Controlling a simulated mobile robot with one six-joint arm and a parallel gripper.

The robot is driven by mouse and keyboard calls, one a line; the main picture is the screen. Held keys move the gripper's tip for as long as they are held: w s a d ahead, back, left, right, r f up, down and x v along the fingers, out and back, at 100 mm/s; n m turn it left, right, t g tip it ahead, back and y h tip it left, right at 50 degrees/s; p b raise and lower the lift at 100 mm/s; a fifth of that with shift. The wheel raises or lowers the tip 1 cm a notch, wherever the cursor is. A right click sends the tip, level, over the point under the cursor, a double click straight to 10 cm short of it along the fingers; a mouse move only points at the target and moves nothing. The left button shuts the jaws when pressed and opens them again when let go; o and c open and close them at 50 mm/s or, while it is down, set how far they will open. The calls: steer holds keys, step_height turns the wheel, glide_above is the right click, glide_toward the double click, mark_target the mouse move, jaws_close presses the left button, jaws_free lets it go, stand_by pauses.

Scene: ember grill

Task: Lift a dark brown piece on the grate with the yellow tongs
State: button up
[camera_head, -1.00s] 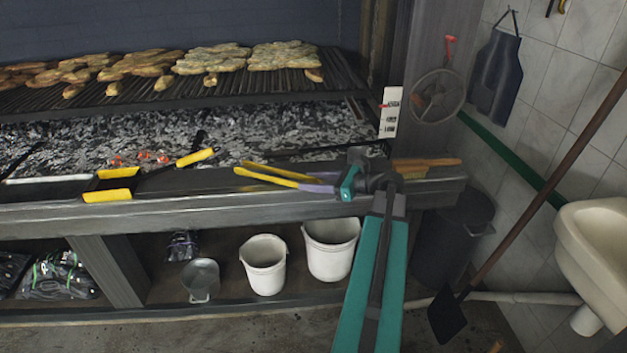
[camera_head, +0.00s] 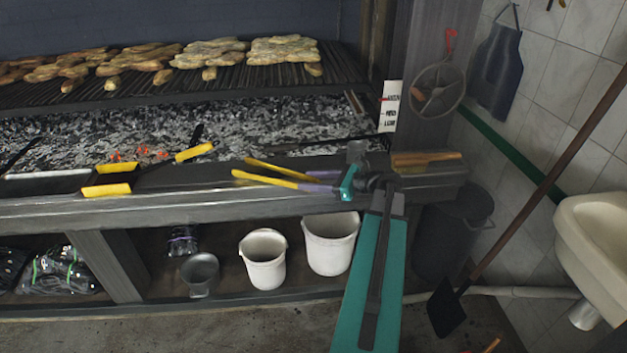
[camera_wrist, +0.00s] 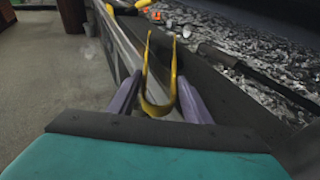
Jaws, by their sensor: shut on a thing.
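My gripper (camera_head: 318,182) has purple fingers and is shut on the yellow tongs (camera_head: 268,181), near their bent end. The tongs also show in the wrist view (camera_wrist: 156,108) as a yellow U between the fingers, its two arms apart and pointing away. They are held by the front ledge, below grate level, pointing left, with nothing between their tips. The grate (camera_head: 345,72) bears several flat pieces. Those at the left (camera_head: 15,73) look browner, and those at the right (camera_head: 284,50) paler.
Embers (camera_head: 270,125) lie below the grate. A yellow-handled tool (camera_head: 106,190) lies on the ledge (camera_head: 215,205) left of the tongs. A wooden board (camera_head: 427,158) lies at its right. Buckets (camera_head: 331,245) stand on the shelf below. A round strainer (camera_head: 437,92) hangs on the right post.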

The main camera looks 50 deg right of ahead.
steer(key=o, duration=0.8)
steer(key=shift+s+d, duration=0.1)
steer(key=b+v, duration=0.1)
steer(key=v, duration=1.2)
steer(key=shift+s+d, duration=0.15)
steer(key=shift+s, duration=0.15)
